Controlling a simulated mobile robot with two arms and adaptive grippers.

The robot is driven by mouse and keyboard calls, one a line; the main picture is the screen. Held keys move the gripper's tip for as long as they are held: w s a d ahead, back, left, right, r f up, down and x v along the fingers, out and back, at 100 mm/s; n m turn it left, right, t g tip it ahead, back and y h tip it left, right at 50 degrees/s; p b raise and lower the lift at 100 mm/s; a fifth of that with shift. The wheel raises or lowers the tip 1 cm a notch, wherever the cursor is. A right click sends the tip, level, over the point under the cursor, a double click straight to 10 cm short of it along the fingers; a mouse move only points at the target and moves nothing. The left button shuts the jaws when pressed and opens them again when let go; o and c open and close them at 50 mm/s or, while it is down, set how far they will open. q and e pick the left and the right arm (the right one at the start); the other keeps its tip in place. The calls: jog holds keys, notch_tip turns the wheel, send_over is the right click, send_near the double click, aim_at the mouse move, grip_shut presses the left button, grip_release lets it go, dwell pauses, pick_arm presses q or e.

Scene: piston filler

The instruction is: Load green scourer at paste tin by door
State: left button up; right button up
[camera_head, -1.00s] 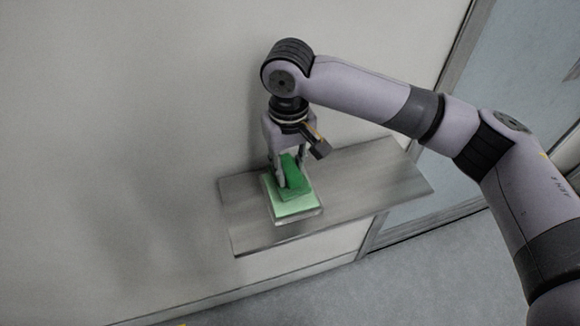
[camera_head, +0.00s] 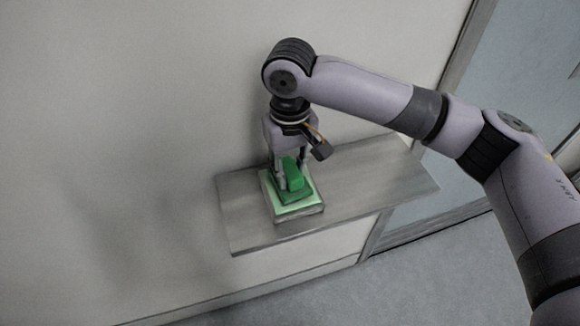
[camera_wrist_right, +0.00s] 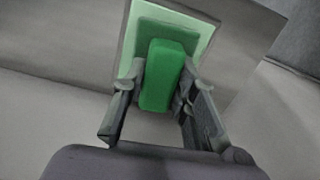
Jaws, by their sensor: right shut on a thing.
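The green scourer (camera_head: 294,178) has a bright green block on top and a darker green pad below. My right gripper (camera_head: 293,183) is shut on it from above. In the right wrist view the scourer (camera_wrist_right: 162,75) stands between the two fingers. The paste tin (camera_head: 298,211) is a shallow square tin with pale green paste, on the grey shelf. The scourer's pad lies over the paste; whether it touches cannot be told for certain. The tin also shows in the right wrist view (camera_wrist_right: 200,45). My left gripper is not in view.
The grey wall shelf (camera_head: 370,180) has bare room on the right of the tin. A pale wall (camera_head: 120,130) stands close behind the gripper. A bluish door (camera_head: 520,90) with a grey frame is at the right, above grey floor.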

aim_at(290, 168)
jog(key=shift+f, duration=0.6)
dwell(0.8)
notch_tip(290, 168, up, 7)
jog(key=p, duration=0.9)
jog(key=shift+r, duration=0.15)
dwell(0.7)
